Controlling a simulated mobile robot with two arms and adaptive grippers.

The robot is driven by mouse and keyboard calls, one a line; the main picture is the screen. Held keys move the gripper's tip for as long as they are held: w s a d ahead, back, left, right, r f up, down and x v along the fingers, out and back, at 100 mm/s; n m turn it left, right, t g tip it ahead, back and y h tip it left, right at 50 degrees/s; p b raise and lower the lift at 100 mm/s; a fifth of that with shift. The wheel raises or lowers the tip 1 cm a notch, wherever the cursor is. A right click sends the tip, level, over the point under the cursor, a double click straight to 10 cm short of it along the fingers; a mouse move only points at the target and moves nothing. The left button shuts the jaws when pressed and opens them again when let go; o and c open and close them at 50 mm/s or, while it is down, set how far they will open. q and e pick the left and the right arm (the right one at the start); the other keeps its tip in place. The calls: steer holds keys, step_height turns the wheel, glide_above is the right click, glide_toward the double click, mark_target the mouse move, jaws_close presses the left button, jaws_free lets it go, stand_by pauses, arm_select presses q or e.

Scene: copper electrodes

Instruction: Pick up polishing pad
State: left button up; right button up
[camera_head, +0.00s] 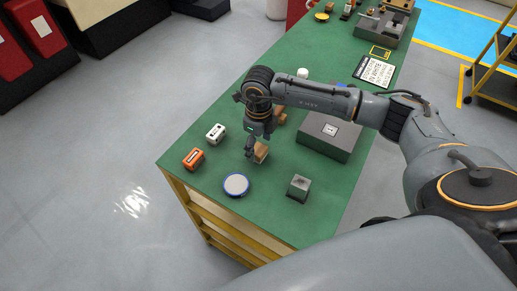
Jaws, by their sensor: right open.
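A round, flat disc with a pale grey top and blue rim, which looks like the polishing pad (236,185), lies near the front left edge of the green table (206,176). My right gripper (250,152) points down above the table, open, just beyond the disc and apart from it. A small tan block (262,152) is right beside the fingers; I cannot tell whether they touch it. My left gripper is not in view.
An orange box (193,159) and a white box (216,133) stand left of the gripper. The table's front corner is clear.

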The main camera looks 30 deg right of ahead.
mark_target(259, 149)
steer(key=shift+w+f+p, duration=0.1)
steer(key=shift+f+p, duration=0.25)
steer(key=shift+f, duration=1.15)
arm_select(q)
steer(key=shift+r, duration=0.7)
arm_select(e)
steer(key=c, duration=1.2)
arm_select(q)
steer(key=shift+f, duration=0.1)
arm_select(e)
steer(key=shift+r, duration=0.1)
steer(key=shift+c, duration=0.2)
steer(key=shift+r+b, duration=0.5)
steer(key=shift+b, duration=0.15)
arm_select(q)
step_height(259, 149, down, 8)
steer(key=b, duration=0.6)
steer(key=shift+b, duration=0.4)
arm_select(e)
steer(key=s+d+r, duration=0.7)
steer(key=s+r, duration=0.5)
